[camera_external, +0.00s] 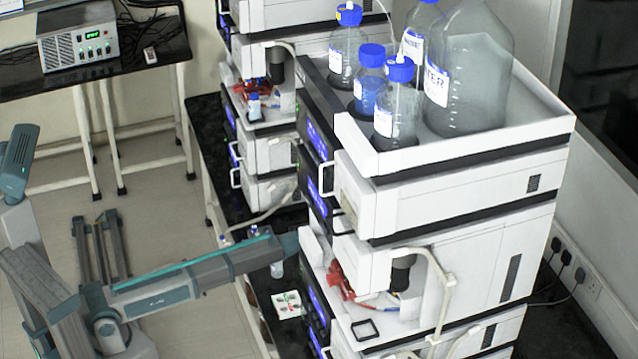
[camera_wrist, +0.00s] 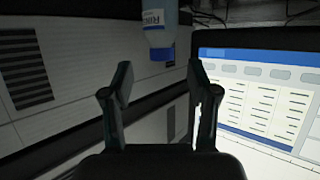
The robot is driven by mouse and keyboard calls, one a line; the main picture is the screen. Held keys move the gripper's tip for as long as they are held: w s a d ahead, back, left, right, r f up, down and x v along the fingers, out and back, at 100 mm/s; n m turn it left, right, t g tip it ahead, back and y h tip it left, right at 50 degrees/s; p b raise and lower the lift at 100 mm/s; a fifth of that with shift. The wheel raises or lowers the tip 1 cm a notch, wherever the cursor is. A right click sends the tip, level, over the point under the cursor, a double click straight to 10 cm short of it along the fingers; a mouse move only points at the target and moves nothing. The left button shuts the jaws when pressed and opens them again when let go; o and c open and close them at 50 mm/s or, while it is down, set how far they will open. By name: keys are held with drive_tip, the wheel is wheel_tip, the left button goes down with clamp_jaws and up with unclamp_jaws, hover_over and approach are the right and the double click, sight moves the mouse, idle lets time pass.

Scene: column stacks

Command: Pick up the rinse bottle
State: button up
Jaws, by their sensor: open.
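The rinse bottle (camera_wrist: 157,32) is at the top centre of the wrist view. It has a white label with partly readable blue lettering, and the picture's upper edge cuts it off. My gripper (camera_wrist: 158,80) is open with nothing between its two dark fingers. The bottle is beyond the fingertips and apart from them. In the outside view my arm reaches right, low in front of the nearer instrument stack, and the fingers cannot be made out there. A small bottle (camera_external: 277,269) shows just below the arm's end; I cannot tell whether it is the same one.
The nearer white instrument stack (camera_external: 470,270) stands right of my arm, with several blue-capped bottles in its top tray (camera_external: 520,135). A lit screen (camera_wrist: 262,100) is close on the right in the wrist view. A dark bench (camera_external: 210,130) runs beneath the stacks.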

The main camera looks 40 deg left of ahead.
drive_tip(key=shift+p+x, duration=0.65)
drive_tip(key=shift+x, duration=2.35)
drive_tip(key=shift+w+a+f, duration=0.1)
drive_tip(key=shift+f, duration=0.05)
drive_tip(key=c, duration=0.8)
